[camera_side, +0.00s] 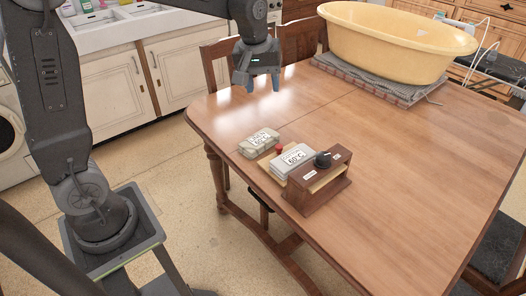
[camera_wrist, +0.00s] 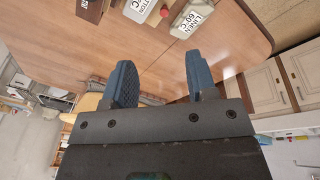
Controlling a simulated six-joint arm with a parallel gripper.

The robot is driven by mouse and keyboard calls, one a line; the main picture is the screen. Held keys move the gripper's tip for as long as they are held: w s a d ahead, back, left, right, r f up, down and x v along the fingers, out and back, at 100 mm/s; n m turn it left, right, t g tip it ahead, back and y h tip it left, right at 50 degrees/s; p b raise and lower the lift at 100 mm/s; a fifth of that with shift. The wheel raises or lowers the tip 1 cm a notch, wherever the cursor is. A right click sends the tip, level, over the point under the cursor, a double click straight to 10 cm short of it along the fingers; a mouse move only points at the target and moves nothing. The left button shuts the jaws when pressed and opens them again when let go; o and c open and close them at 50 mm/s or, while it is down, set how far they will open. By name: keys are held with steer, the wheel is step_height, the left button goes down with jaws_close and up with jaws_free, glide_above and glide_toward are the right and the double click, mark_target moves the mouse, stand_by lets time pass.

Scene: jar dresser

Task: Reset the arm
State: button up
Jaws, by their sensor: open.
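My gripper (camera_side: 263,84) hangs above the far left edge of the wooden table, its blue fingertips apart and nothing between them. In the wrist view my gripper (camera_wrist: 160,83) also shows open and empty. On the table, in front of it and apart from it, is a small brown wooden dresser (camera_side: 318,188) with a black jar or knob (camera_side: 323,159) on top. A white box labelled cotton 60°C (camera_side: 293,158) lies beside it at the open side. A pale box labelled linen 60°C (camera_side: 259,142) lies further left; its label shows in the wrist view (camera_wrist: 193,20).
The table (camera_side: 420,160) is clear at its middle and right. A yellow tub (camera_side: 395,42) stands on a folded grey cloth (camera_side: 375,80) at the back. A small red knob (camera_side: 280,149) sits between the boxes. Chairs (camera_side: 222,62) stand at the table's far left.

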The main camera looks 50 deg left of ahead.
steer(key=s+d+r+m+t, duration=0.1)
steer(key=s+m, duration=0.3)
steer(key=s, duration=0.6)
steer(key=s+d+r+m+t, duration=0.1)
steer(key=s+d+m+t, duration=0.1)
steer(key=s, duration=0.9)
steer(key=d+m, duration=0.1)
steer(key=m, duration=0.1)
steer(key=shift+s+d+m, duration=0.3)
steer(key=shift+m, duration=0.1)
